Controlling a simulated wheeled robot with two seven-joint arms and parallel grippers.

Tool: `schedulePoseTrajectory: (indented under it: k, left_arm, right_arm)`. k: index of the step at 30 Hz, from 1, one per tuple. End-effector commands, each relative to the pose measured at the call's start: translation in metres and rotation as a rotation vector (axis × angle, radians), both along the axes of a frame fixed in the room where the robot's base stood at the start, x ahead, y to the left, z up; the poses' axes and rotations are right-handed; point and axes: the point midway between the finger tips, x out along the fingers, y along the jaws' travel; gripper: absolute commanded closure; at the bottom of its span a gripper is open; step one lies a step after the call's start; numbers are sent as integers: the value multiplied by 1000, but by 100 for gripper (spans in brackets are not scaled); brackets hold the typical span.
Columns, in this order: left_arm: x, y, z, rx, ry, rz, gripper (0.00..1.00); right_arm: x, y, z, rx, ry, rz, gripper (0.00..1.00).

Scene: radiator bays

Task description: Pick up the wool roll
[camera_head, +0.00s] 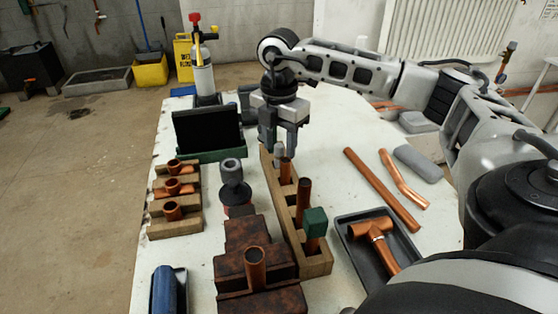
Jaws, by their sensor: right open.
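A grey, rounded roll (417,164) lies on the right of the white table; it looks most like the wool roll, though its texture is too small to be sure. My right gripper (280,150) reaches in from the right and points down over the far end of a wooden rack (318,265). It is open, well left of the grey roll. A small pale grey piece (279,152) shows between or just behind its fingertips; I cannot tell whether they touch it. My left gripper is not in view.
The rack holds upright copper pipes (303,199) and a green-topped piece (315,222). Copper pipes (382,189) lie between rack and grey roll. A dark tray (363,256) with a copper tee stands front right. Rusty blocks (262,233) and wooden tee holders (174,216) stand left.

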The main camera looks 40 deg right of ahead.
Motion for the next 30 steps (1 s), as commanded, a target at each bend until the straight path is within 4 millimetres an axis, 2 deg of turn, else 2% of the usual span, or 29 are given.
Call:
schedulePoseTrajectory:
  k: [3, 6, 13, 14, 18, 26, 30]
  left_arm:
    - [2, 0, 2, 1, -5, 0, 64]
    - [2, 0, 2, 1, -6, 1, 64]
    - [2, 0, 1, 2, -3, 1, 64]
    - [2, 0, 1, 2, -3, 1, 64]
    - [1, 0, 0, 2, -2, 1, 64]
    - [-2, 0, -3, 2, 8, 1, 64]
    - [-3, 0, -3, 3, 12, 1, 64]
  right_arm:
    - [0, -1, -16, -1, 2, -1, 56]
    - [0, -1, -23, -1, 0, -1, 56]
    - [0, 0, -25, -1, -1, -1, 56]
    - [0, 0, -25, 0, -1, -1, 62]
    - [0, 0, -24, 0, -1, -1, 100]
    - [0, 0, -24, 0, -1, -1, 100]
    - [1, 0, -15, 1, -5, -1, 100]
